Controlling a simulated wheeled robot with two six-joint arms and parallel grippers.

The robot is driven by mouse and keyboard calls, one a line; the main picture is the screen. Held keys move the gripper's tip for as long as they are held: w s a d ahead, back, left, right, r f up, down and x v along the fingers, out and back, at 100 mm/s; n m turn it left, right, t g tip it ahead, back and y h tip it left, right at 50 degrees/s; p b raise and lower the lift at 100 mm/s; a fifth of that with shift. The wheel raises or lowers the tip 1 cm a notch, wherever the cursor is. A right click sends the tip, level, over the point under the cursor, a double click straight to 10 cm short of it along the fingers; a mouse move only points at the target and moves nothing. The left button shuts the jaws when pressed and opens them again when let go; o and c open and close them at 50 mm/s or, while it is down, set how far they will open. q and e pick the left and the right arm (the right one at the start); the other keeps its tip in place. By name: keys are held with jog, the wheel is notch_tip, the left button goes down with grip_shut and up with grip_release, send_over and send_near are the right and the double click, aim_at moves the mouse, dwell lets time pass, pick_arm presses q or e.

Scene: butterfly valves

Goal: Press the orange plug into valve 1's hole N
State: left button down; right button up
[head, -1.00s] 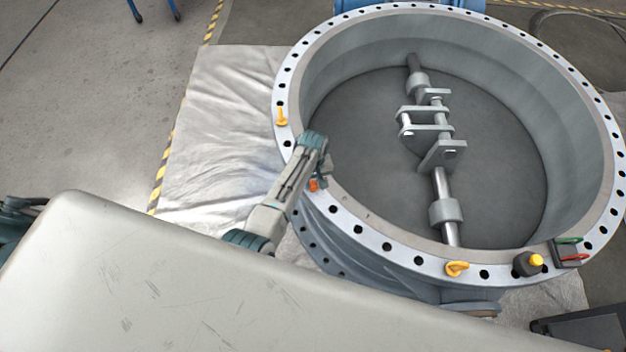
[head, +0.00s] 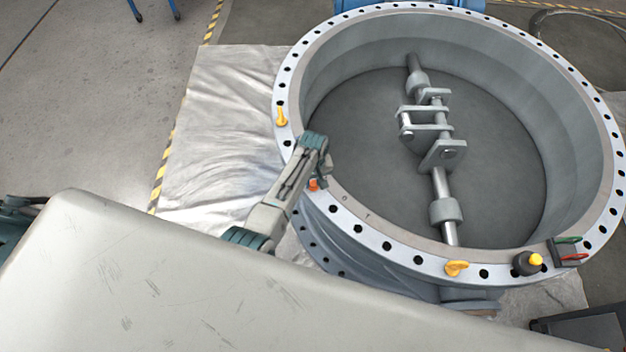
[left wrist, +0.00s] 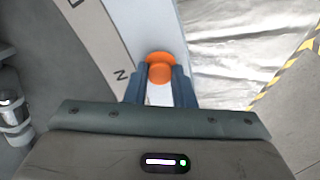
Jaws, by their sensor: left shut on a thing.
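Valve 1 (head: 372,231) is a large grey ring with a flange full of bolt holes. The orange plug (head: 314,185) is at the flange's near-left side, under my left gripper (head: 318,180). In the left wrist view the orange plug (left wrist: 160,68) is between the two blue fingers of my left gripper (left wrist: 160,88), which are shut on it. The letter N (left wrist: 121,75) is marked on the rim just left of it. The plug covers the spot beside the N, so I cannot tell how deep it sits. My right gripper is not in view.
Yellow lifting eyes stand on the flange at left (head: 282,117) and front (head: 457,268). A dark bottle with a yellow cap (head: 528,263) and a small holder with green and red handles (head: 567,252) are at the front right. A pale sheet (head: 215,130) lies on the floor.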

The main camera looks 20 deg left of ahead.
pick_arm(q)
jog(key=shift+f, duration=0.4)
jog(key=c, duration=0.7)
grip_release()
jog(key=shift+r, duration=0.1)
jog(key=shift+o, duration=0.2)
notch_tip(320, 180, up, 6)
jog(key=p, duration=0.6)
